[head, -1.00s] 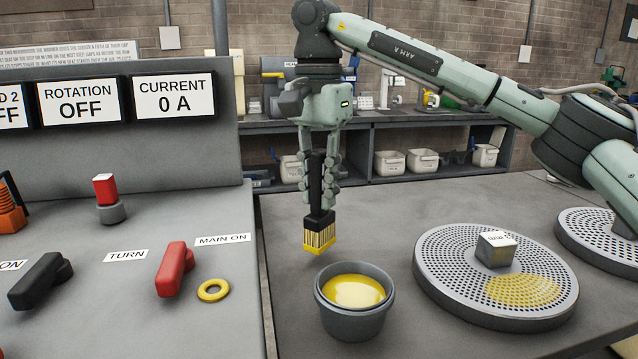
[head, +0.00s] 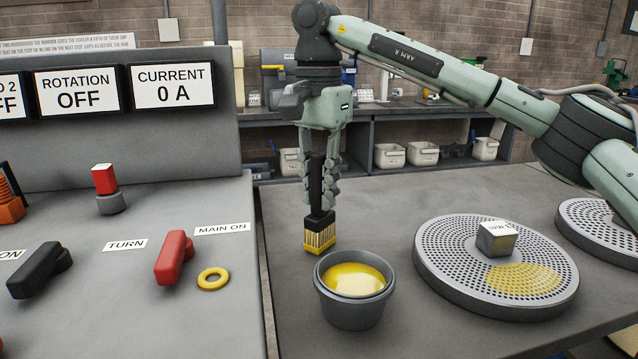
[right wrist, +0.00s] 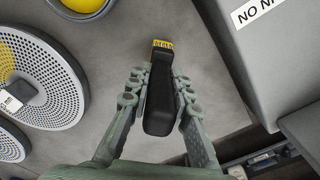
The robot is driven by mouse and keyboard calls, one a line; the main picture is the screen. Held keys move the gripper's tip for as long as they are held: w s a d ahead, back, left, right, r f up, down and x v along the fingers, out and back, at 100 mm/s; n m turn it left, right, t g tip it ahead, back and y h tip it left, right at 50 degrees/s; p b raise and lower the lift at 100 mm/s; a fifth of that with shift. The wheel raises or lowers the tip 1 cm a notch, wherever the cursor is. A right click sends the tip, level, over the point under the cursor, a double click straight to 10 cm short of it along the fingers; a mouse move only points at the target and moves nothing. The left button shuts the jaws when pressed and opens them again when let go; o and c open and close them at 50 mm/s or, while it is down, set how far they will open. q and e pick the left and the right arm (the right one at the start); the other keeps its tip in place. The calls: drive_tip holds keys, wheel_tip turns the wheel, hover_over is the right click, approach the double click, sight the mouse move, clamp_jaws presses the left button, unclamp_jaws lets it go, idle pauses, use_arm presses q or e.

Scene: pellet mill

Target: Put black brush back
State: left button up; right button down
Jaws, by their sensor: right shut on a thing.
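The black brush (head: 319,225) has a black handle and yellow-tipped bristles pointing down. My right gripper (head: 319,185) is shut on its handle and holds it upright, just behind and left of a grey pot (head: 352,307) of yellow liquid. I cannot tell whether the bristle tips touch the table. In the right wrist view the brush handle (right wrist: 160,98) sits between the two fingers, with the bristles at the far end. My left gripper is not in view.
A perforated round plate (head: 450,285) with a yellow patch and a small metal block (head: 496,240) lies right of the pot. A control panel (head: 110,320) with switches and a yellow ring (head: 213,279) is at left. The table (head: 400,205) behind the pot is clear.

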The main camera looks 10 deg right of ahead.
sight(319, 151)
drive_tip(key=shift+f, duration=0.1)
idle(0.5)
drive_tip(key=shift+c, duration=0.5)
unclamp_jaws()
idle(0.7)
drive_tip(key=shift+r+p, duration=1.55)
drive_tip(key=shift+r, duration=0.15)
drive_tip(key=shift+r+p, duration=0.4)
drive_tip(key=shift+r, duration=2.4)
